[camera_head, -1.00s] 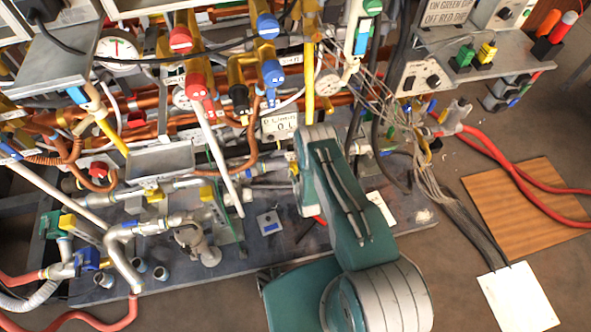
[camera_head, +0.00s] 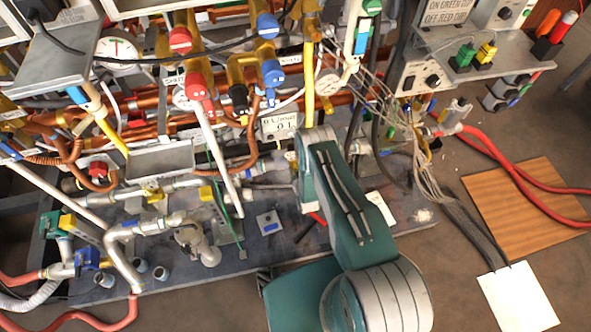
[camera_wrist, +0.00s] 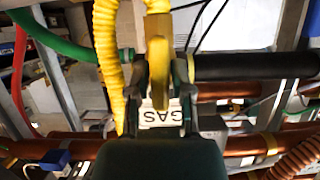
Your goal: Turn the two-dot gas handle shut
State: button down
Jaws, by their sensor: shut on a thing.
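In the wrist view, a yellow gas handle (camera_wrist: 157,55) stands between the two dark fingers of my gripper (camera_wrist: 160,80). The fingers are shut on its lower part, one on each side. A white label reading GAS (camera_wrist: 161,117), upside down, shows just below the handle, between the fingers. I cannot make out any dots on the handle. In the head view, my teal arm reaches up to the pipework, and the gripper and the held handle are hidden.
A yellow corrugated hose (camera_wrist: 106,45) runs close along the left finger. A black pipe sleeve (camera_wrist: 255,67) lies right of the gripper, with copper pipes below. In the head view, a red-handled valve (camera_head: 197,86) and blue-handled valves (camera_head: 272,72) crowd left of my arm.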

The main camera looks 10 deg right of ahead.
jog(key=m+y, duration=0.2)
jog(key=m, duration=0.1)
jog(key=shift+d, duration=0.15)
jog(key=m+t+y, duration=0.1)
jog(key=m+y, duration=0.1)
jog(key=m, duration=0.1)
jog(key=shift+d, duration=0.1)
jog(key=m+y, duration=0.1)
jog(key=m+t, duration=0.1)
jog(key=m, duration=0.1)
jog(key=shift+d+f+m+y, duration=0.1)
jog(key=shift+f+m+y, duration=0.1)
jog(key=shift+m+y, duration=0.15)
jog(key=shift+f+m+t+y, duration=0.1)
jog(key=shift+m+t+y, duration=0.45)
jog(key=shift+m, duration=1.2)
jog(key=c, duration=0.6)
grip_release()
jog(key=shift+d, duration=0.1)
